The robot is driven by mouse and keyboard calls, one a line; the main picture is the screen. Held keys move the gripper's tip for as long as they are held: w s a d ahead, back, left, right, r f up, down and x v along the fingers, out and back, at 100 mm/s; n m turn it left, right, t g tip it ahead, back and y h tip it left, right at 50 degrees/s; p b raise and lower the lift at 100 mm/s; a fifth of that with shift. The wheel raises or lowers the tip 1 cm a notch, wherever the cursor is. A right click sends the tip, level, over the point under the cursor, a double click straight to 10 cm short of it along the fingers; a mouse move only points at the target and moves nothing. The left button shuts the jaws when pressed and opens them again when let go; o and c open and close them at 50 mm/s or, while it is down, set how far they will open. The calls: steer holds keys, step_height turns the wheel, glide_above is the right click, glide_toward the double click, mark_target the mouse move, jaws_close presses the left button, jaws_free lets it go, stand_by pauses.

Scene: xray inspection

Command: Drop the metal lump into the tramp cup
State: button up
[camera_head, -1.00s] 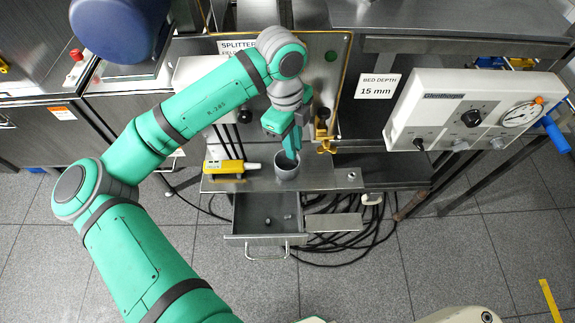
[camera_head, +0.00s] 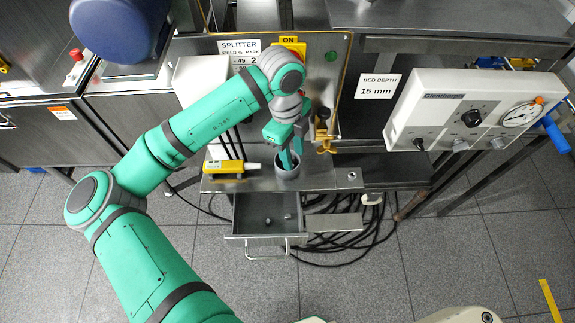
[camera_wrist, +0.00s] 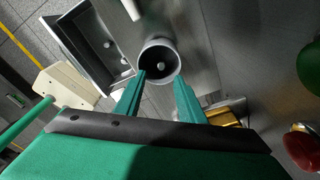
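The grey cup (camera_head: 287,174) stands on the metal ledge below the splitter panel. In the wrist view the cup (camera_wrist: 160,48) is seen from above, with a small pale metal lump (camera_wrist: 160,66) inside it. My gripper (camera_head: 290,158) is over the cup's mouth, pointing down. In the wrist view my gripper (camera_wrist: 162,84) has its two green fingers apart with nothing held between them. The fingertips are at the near side of the cup's rim; whether they touch it I cannot tell.
An open drawer (camera_head: 240,222) below the ledge holds small grey lumps (camera_head: 287,217). A yellow handheld device (camera_head: 226,167) lies left of the cup. A brass-coloured clamp (camera_head: 323,130) is right of my gripper. Black cables hang below the ledge.

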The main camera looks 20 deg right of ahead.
steer(key=shift+r, duration=0.1)
steer(key=shift+r, duration=0.3)
step_height(320, 180, up, 2)
steer(key=shift+r, duration=0.2)
steer(key=s+a+r, duration=0.3)
steer(key=s+r, duration=0.6)
steer(key=s, duration=0.4)
steer(key=shift+s+a+r, duration=0.25)
steer(key=shift+a+r, duration=0.15)
